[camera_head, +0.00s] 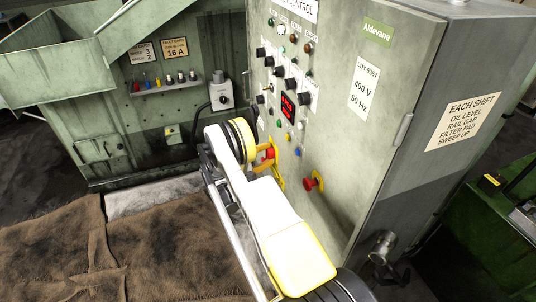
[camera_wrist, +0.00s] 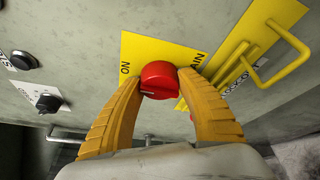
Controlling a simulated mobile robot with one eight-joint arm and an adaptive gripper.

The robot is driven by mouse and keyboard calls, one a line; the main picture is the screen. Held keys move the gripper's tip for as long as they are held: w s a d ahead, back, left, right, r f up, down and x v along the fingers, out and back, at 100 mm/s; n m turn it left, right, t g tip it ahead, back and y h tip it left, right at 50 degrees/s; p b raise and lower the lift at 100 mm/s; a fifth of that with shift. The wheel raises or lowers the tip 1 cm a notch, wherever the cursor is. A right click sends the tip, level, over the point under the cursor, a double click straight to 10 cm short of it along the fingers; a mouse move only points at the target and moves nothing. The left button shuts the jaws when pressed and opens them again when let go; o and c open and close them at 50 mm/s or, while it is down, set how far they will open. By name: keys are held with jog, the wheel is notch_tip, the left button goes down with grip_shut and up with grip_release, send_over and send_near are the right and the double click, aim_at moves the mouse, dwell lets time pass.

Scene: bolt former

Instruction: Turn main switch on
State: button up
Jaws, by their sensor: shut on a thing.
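The main switch is a round red knob (camera_wrist: 158,80) on a yellow plate (camera_wrist: 150,47) in the wrist view. The plate reads "ON" at its left; lettering at its right is partly covered by a finger. My gripper (camera_wrist: 160,88) has its two yellow fingers closed on either side of the knob, shut on it.
Yellow bar handles (camera_wrist: 265,75) stick out right of the plate. Black knobs (camera_wrist: 48,103) lie to the left. In the head view, a red mushroom button (camera_head: 310,184) sits on the cabinet, right of my arm. A brown cloth (camera_head: 150,250) covers the surface at lower left.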

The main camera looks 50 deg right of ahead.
jog(key=o, duration=1.2)
jog(key=shift+f, duration=0.1)
jog(key=a, duration=0.4)
jog(key=a+r, duration=0.1)
jog(key=a, duration=0.3)
jog(key=w+a, duration=0.1)
jog(key=a, duration=0.2)
jog(key=shift+w+a+r, duration=0.1)
jog(key=shift+a+r, duration=0.15)
jog(key=shift+a, duration=0.15)
